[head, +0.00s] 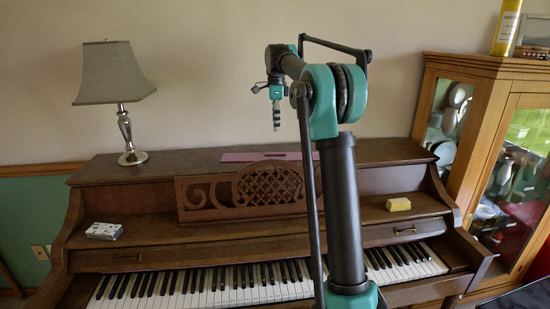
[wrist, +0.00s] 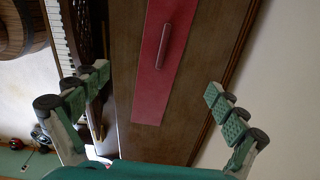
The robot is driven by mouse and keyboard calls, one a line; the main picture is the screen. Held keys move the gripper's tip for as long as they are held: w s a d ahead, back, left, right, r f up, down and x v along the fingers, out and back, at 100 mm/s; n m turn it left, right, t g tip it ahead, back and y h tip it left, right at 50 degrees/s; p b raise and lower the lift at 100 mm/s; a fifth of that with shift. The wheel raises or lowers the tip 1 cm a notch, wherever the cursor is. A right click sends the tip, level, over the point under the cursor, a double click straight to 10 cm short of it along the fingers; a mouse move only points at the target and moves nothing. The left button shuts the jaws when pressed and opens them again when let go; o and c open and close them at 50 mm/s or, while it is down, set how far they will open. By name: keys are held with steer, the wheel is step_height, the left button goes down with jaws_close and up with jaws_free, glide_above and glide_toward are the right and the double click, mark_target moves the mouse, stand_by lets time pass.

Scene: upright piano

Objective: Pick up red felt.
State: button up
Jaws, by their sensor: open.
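The red felt is a long flat strip (head: 238,157) lying on top of the piano, towards the wall. In the wrist view the felt (wrist: 148,100) runs from the top edge to just above my gripper's base, with a thin raised red bar (wrist: 163,47) on it. My gripper (head: 276,127) is open and empty, pointing down above the piano top. In the wrist view its two green-padded fingers stand wide apart, one on each side of the felt and touching nothing. The felt's far end is cut off there.
The piano top (head: 185,160) is otherwise mostly clear. A table lamp (head: 128,130) stands at its left. A carved music stand (head: 235,190) is below. A white box (head: 104,231) and a yellow block (head: 398,204) sit on side ledges. A glass cabinet (head: 490,80) is at right.

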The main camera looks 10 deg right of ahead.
glide_above(275, 156)
steer(key=f, duration=0.6)
steer(key=shift+d+f, duration=0.15)
steer(key=shift+d, duration=0.1)
steer(key=shift+w+d+f, duration=0.15)
steer(key=shift+f, duration=1.2)
steer(key=shift+w+d+f, duration=0.1)
steer(key=shift+d+f, duration=0.05)
steer(key=shift+f, duration=1.2)
jaws_close()
